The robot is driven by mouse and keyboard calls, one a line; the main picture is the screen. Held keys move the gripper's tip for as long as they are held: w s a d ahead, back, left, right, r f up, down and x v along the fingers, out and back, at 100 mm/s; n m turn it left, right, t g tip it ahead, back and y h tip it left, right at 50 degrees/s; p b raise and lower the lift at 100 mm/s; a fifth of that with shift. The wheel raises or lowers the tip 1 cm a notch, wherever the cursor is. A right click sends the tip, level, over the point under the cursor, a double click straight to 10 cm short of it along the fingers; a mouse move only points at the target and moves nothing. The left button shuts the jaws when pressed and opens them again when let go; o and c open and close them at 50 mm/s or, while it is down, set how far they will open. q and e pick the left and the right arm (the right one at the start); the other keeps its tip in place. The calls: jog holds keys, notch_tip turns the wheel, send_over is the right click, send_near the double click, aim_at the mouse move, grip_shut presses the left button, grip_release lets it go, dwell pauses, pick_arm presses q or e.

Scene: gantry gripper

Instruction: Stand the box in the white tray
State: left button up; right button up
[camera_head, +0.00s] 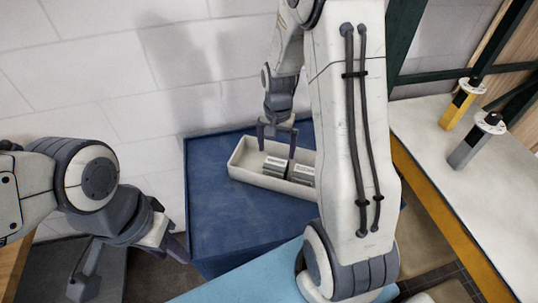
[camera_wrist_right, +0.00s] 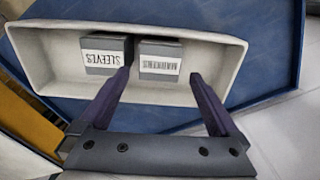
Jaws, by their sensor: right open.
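The white tray (camera_head: 243,170) is long and stands on a blue surface. Two grey boxes with white labels stand side by side in it. The SLEEVES box (camera_wrist_right: 104,54) is the right one there (camera_head: 302,173). My right gripper (camera_head: 277,151) is open over the tray. In the wrist view its fingers (camera_wrist_right: 160,76) are on either side of the barcode-labelled box, one near the gap between the boxes. My left gripper (camera_head: 130,262) is open and empty, away from the tray.
The blue surface (camera_head: 215,225) is bare left of the tray. The tray's end beyond the barcode-labelled box is empty. A pale table with a yellow edge (camera_head: 435,205) stands at the right, bearing a yellow post (camera_head: 458,108) and a grey post (camera_head: 470,150). A white wall is behind.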

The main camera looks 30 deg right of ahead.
jog(key=s+a+r+n, duration=0.3)
jog(key=a+r+n, duration=0.15)
jog(key=a, duration=0.45)
jog(key=s+a+r+n, duration=0.3)
jog(key=s+a+n, duration=0.3)
jog(key=s, duration=0.3)
jog(key=s+a+r+n+y, duration=0.1)
jog(key=s+a+r+n, duration=0.3)
jog(key=s, duration=0.5)
jog(key=a+n, duration=0.2)
jog(key=a, duration=0.1)
jog(key=shift+s+r, duration=0.2)
jog(key=shift+s, duration=0.05)
